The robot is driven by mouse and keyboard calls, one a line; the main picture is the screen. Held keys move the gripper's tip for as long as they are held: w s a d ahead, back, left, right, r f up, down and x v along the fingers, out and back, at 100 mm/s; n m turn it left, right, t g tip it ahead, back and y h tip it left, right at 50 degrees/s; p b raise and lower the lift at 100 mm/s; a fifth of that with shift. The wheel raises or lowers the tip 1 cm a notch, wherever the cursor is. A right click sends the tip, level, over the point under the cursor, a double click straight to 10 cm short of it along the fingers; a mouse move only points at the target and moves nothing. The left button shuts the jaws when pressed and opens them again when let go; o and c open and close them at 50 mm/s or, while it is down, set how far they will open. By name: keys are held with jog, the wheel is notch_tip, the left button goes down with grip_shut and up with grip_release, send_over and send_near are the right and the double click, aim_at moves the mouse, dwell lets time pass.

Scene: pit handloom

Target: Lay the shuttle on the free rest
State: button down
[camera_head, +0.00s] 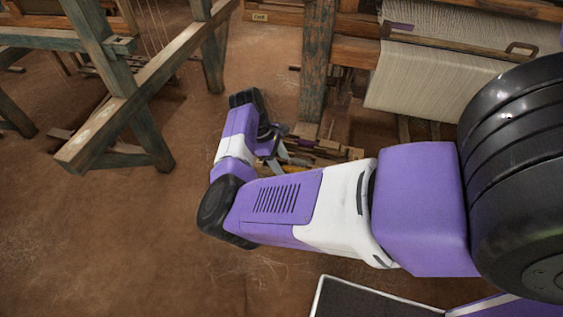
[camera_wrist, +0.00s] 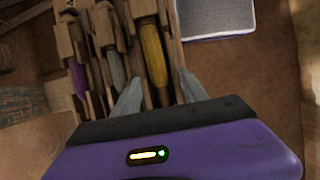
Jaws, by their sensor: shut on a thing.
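A wooden shuttle with a yellow thread bobbin (camera_wrist: 153,55) lies between the two fingers of my gripper (camera_wrist: 158,95) in the wrist view. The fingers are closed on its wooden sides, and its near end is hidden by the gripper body. To its left are a shuttle with grey thread (camera_wrist: 115,70) and one with purple thread (camera_wrist: 78,78), side by side and apart from the fingers. In the head view my gripper (camera_head: 279,153) points down beside the loom post, and a bit of yellow shows below it. I cannot make out the free rest in either view.
A loom with pale cloth (camera_head: 430,80) stands at the back right, with a worn wooden post (camera_head: 315,60) close to my gripper. A blue-green wooden frame (camera_head: 120,85) stands at the left. The brown floor (camera_head: 100,240) at lower left is open.

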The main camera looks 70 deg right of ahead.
jog(key=shift+f+b, duration=2.7)
jog(key=shift+f, duration=0.85)
jog(key=c, duration=0.5)
grip_release()
jog(key=shift+r, duration=0.1)
jog(key=shift+r+p, duration=2.7)
jog(key=shift+r, duration=1.25)
